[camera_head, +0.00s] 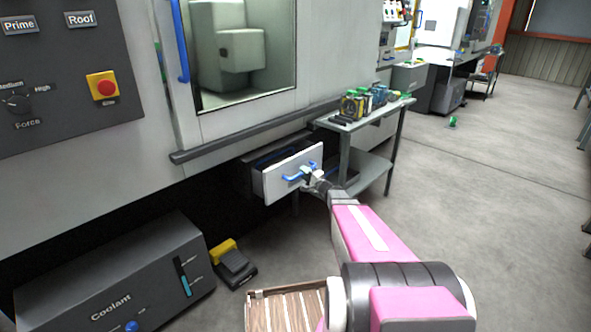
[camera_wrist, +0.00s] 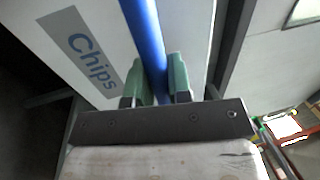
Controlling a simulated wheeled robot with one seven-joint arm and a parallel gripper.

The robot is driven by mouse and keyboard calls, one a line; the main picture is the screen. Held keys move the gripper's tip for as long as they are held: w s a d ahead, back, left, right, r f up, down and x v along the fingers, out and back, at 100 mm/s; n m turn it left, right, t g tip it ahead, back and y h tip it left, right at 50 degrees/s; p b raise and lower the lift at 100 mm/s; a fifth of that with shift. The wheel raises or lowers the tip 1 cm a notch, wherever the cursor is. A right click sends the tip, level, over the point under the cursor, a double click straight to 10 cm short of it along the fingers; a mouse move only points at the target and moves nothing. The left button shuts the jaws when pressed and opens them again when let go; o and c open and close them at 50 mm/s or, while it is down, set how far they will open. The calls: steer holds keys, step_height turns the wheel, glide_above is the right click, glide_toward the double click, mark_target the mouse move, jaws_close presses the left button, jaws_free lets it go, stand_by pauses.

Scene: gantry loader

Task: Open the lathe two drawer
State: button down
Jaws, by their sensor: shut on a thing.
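The drawer (camera_head: 280,178) has a pale front with a blue bar handle (camera_head: 295,174) and sits low on the front of the grey machine. It is pulled out some way, and its dark side shows behind the front. In the wrist view the drawer front (camera_wrist: 62,62) carries a "Chips" label, and the blue handle (camera_wrist: 146,38) runs between the fingers. My gripper (camera_head: 312,174) is at the handle's right part. In the wrist view my gripper (camera_wrist: 160,82) has its green fingertips closed on both sides of the handle. The drawer's inside is mostly hidden.
A grey side table (camera_head: 372,118) with several small items stands right behind the drawer. A coolant box (camera_head: 115,275) and a yellow-and-black foot pedal (camera_head: 232,262) are on the floor at lower left. A slatted wooden surface (camera_head: 285,310) is at the bottom. Open floor lies to the right.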

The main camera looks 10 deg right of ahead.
steer(key=r+v, duration=0.2)
steer(key=v, duration=0.8)
steer(key=r+v, duration=0.2)
steer(key=v, duration=0.8)
steer(key=shift+s+d, duration=0.35)
steer(key=shift+s, duration=0.15)
steer(key=shift+f, duration=0.15)
steer(key=c, duration=1.1)
jaws_free()
steer(key=v, duration=1)
steer(key=shift+s+d, duration=0.25)
steer(key=shift+d, duration=0.05)
